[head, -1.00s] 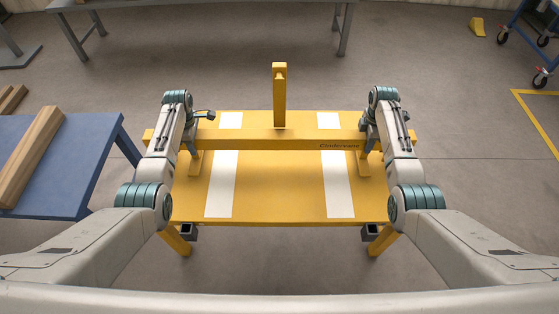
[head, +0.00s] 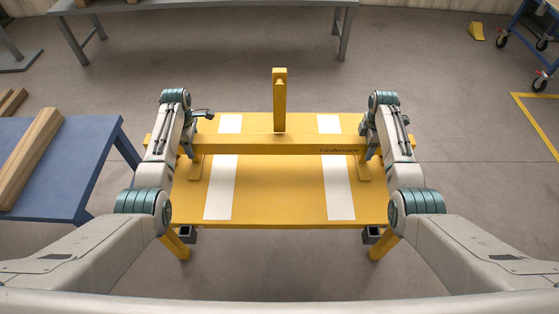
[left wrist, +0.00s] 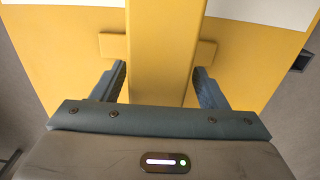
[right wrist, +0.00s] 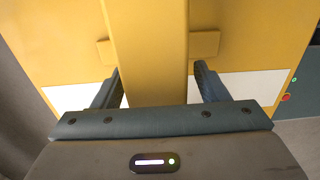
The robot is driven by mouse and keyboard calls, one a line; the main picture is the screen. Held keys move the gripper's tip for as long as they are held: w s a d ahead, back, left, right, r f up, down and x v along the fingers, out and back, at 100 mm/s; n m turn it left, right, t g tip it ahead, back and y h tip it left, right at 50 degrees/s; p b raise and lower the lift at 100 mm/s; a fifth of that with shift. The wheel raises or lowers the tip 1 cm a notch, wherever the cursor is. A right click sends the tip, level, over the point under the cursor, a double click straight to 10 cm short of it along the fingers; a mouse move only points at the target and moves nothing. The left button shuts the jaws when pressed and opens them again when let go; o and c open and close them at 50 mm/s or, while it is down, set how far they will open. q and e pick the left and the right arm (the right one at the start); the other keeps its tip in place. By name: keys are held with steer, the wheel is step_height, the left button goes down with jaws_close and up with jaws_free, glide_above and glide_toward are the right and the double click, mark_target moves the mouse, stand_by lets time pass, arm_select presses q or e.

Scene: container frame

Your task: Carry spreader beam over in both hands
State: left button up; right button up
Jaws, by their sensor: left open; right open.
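The yellow spreader beam (head: 280,145), marked "Cindervane", lies across the yellow table (head: 280,195) on small feet. A yellow post (head: 279,100) stands upright at its middle. My left gripper (head: 188,150) is over the beam's left part. In the left wrist view its open fingers (left wrist: 162,85) are one on each side of the beam (left wrist: 160,50). My right gripper (head: 369,150) is over the right part. In the right wrist view its open fingers (right wrist: 158,88) also straddle the beam (right wrist: 150,50). Whether any finger touches the beam cannot be told.
A blue table (head: 75,175) with wooden beams (head: 28,150) stands at the left. A grey bench (head: 210,20) is at the back. A blue trolley (head: 535,40) and a yellow wedge (head: 476,30) are far right. The floor right of the yellow table is clear.

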arm_select(q)
step_height(320, 180, up, 10)
steer(key=shift+f, duration=0.1)
arm_select(e)
steer(key=shift+r, duration=0.1)
step_height(320, 180, up, 12)
steer(key=shift+f, duration=0.1)
stand_by(0.3)
arm_select(q)
steer(key=shift+s, duration=0.1)
stand_by(0.3)
